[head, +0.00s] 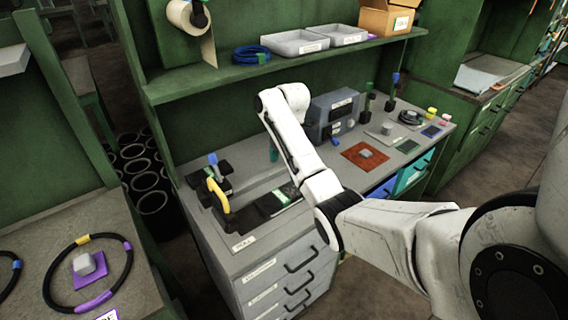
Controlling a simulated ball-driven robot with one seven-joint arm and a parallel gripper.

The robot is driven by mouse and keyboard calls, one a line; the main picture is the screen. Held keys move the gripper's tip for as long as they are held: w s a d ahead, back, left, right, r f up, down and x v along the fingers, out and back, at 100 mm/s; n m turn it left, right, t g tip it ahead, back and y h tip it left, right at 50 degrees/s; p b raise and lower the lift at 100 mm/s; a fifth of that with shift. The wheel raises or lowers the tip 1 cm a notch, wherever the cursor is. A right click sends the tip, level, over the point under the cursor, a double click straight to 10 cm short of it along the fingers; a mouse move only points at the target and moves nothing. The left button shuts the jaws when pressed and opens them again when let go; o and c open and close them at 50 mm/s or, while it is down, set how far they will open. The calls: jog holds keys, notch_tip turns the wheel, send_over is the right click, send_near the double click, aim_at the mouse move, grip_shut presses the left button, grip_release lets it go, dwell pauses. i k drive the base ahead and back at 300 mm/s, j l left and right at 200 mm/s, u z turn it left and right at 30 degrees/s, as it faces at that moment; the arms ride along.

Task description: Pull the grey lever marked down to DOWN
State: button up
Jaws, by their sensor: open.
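I cannot single out a grey lever marked down in the head view; the labels are too small to read. Upright handles stand on the grey bench (262,236): a blue-topped one (213,160) at the left on a dark base, a green-topped one (370,87) and a blue-topped one (395,79) at the back right. A yellow handle (217,196) stands at the left front. A grey box (335,108) with labels stands at the back. My white arm reaches across the bench and hides part of it. My gripper does not show clearly; the arm's far end covers that area.
A shelf (300,52) with grey trays, a blue coil (251,54) and a cardboard box (388,17) hangs over the bench. A red-brown mat (365,156) with a grey block lies at the right. Drawers (285,285) face the front. Another table (60,235) stands at left.

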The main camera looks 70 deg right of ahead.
aim_at(212, 157)
jog(key=l+z, duration=0.35)
jog(key=i+l+z, duration=0.15)
jog(key=l+z, duration=0.15)
jog(key=i+l+z, duration=0.15)
jog(key=l+z, duration=0.2)
